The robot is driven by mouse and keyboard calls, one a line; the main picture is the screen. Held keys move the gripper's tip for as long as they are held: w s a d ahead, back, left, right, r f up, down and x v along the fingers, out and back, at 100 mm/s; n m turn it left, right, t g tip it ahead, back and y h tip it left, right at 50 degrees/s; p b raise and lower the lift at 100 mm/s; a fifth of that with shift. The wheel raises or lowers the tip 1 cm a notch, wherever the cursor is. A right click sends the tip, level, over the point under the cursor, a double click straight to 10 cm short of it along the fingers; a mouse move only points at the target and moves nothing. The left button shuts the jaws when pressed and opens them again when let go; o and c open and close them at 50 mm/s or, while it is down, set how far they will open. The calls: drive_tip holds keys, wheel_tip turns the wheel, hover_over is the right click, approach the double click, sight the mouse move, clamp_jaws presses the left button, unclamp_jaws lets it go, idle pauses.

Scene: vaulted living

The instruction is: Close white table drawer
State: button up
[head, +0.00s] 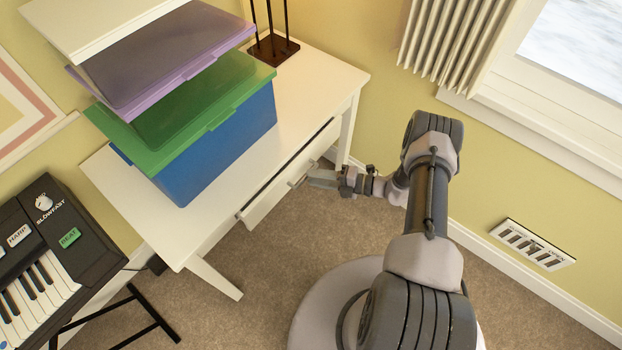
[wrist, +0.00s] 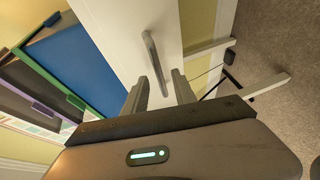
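The white table (head: 330,68) stands against the yellow wall in the head view. Its drawer (head: 262,204) is pulled part way out on the side facing my arm. In the wrist view the white drawer front (wrist: 122,28) carries a slim grey bar handle (wrist: 153,58). My gripper (head: 311,178) is beside the drawer front near the handle. In the wrist view my gripper (wrist: 160,80) is open, with its two fingers apart and the near end of the handle showing between them. I cannot tell whether they touch it.
Stacked bins with blue (head: 225,140), green and purple parts stand on the table, with a dark metal stand (head: 273,46) behind. A keyboard (head: 50,255) is at the left. Carpet (head: 262,285) is clear before the table.

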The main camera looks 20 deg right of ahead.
drive_tip(key=shift+x, duration=1)
clamp_jaws()
idle(0.7)
